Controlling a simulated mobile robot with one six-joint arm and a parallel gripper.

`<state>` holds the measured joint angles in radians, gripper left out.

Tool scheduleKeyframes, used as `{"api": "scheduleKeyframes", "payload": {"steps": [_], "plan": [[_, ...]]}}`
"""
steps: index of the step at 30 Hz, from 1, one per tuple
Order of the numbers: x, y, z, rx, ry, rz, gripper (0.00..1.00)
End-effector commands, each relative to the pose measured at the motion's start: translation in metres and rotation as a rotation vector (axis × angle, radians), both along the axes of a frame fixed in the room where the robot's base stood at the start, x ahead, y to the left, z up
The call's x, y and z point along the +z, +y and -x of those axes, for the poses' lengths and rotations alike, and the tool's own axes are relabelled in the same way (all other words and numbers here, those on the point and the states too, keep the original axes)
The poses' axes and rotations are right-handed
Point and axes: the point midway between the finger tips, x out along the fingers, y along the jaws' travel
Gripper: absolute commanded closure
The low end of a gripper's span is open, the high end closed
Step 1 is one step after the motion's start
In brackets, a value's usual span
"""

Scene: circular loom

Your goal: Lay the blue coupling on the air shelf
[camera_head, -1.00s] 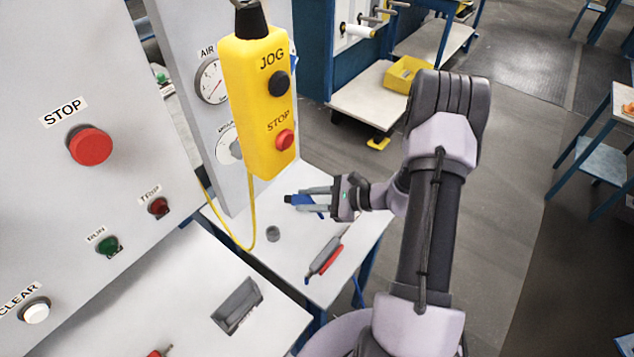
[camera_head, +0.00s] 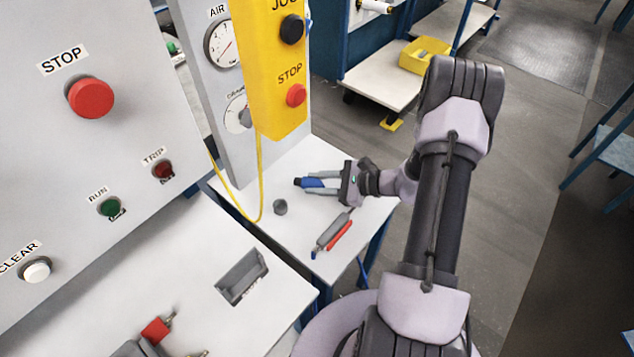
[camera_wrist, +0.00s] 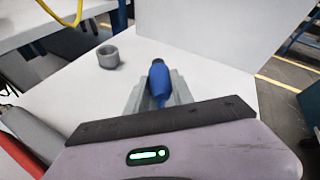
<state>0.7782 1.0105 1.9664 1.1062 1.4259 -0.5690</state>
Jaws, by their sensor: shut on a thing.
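The blue coupling (camera_head: 311,183) has a dark end and is between the fingers of my gripper (camera_head: 318,184), which is shut on it. In the wrist view the coupling (camera_wrist: 159,84) points away from the palm, with its dark tip outward. The white shelf (camera_head: 290,240) under the air gauge panel lies beneath my gripper. I cannot tell from these views whether the coupling touches the shelf surface.
A grey ring (camera_head: 280,207) and a grey and red tool (camera_head: 333,233) lie on the shelf. The yellow pendant (camera_head: 270,80) hangs near the gauge panel, its yellow cable (camera_head: 259,190) drooping at the shelf's left.

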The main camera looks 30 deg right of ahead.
Motion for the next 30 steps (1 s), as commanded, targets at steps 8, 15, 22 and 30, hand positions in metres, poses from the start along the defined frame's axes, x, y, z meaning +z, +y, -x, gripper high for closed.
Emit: {"api": "scheduleKeyframes", "payload": {"steps": [8,15,22,30], "plan": [[-0.011,0.000,0.001,0.003,0.003,0.005,1.00],[-0.020,0.001,0.002,0.005,0.007,0.004,1.00],[-0.024,0.002,0.003,0.008,0.006,0.004,1.00],[-0.024,0.003,0.004,0.010,0.007,0.004,0.48]]}}
